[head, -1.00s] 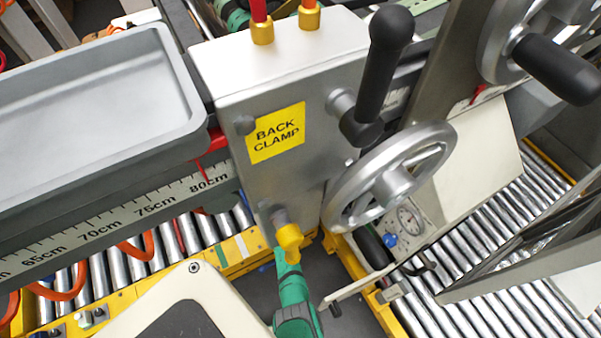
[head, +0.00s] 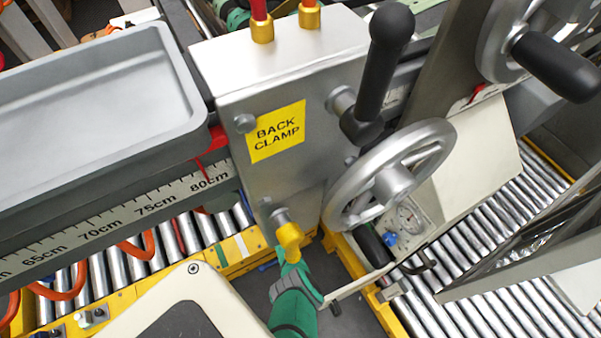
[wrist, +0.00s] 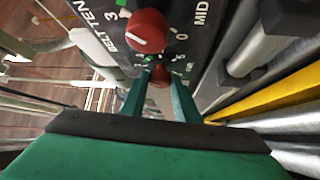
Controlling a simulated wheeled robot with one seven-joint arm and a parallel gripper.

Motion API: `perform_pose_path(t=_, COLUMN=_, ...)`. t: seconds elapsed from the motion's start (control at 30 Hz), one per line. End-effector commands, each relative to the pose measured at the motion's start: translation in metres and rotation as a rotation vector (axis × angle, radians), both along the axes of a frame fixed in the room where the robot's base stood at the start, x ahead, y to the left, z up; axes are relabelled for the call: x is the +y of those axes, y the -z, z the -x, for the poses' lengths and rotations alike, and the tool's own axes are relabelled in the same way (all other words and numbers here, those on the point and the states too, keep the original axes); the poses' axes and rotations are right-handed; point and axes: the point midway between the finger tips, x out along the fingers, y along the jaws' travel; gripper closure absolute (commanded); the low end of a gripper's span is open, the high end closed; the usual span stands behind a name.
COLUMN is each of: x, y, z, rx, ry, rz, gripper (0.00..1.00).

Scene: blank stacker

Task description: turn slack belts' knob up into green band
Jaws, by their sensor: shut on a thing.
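In the wrist view my gripper (wrist: 160,84) has its two green fingers on either side of a small red knob (wrist: 160,75) and is shut on it. The knob sits on a dark panel (wrist: 190,42) with white numbers. Small green marks (wrist: 147,58) show just above this knob. Its pointer is too small and covered to read. A larger red knob (wrist: 146,31) with a white mark is above it, beside lettering that reads "BELT TEN". In the head view my green gripper body (head: 293,302) is below a yellow fitting; its fingertips and the knob are hidden there.
The grey BACK CLAMP box (head: 230,170), with its yellow fitting (head: 289,236), stands close above my gripper. A handwheel (head: 432,150) and black lever (head: 378,75) are to its right. Metal rollers (head: 480,240) lie at the right. A grey tray (head: 90,90) is at the left.

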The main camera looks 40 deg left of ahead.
Motion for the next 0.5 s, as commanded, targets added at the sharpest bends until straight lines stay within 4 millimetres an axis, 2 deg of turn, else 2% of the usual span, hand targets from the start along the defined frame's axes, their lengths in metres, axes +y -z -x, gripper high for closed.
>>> perform_pose_path(t=0.5, x=-0.0043, y=0.0017, z=-0.0021, rx=-0.011, ry=0.011, rz=-0.041, gripper=0.94)
